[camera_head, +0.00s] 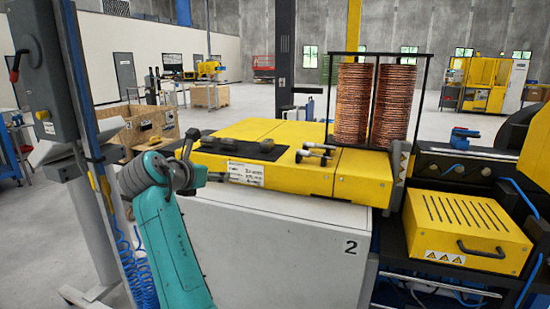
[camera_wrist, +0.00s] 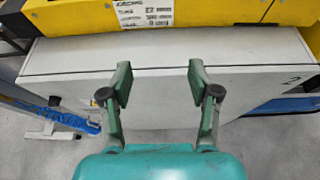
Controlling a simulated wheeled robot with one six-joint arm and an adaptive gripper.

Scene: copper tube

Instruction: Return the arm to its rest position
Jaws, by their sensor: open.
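My arm (camera_head: 172,245) is teal and rises from the bottom of the head view, ending in grey and dark wrist parts in front of the yellow machine. In the wrist view my gripper (camera_wrist: 158,82) is open, its two green fingers spread wide with nothing between them. It faces the pale front of the machine cabinet (camera_wrist: 158,62). In the head view the gripper is small and partly hidden by the wrist, so its fingers are unclear there. Two tall stacks of copper tube (camera_head: 353,105) stand in a black frame on the machine, apart from my gripper.
The yellow machine top (camera_head: 300,165) carries a black mat (camera_head: 240,148) and small metal fittings (camera_head: 318,153). A grey post (camera_head: 45,70) stands close at left with blue coiled hose (camera_head: 143,275). A yellow box (camera_head: 465,230) is at right. Open floor lies behind.

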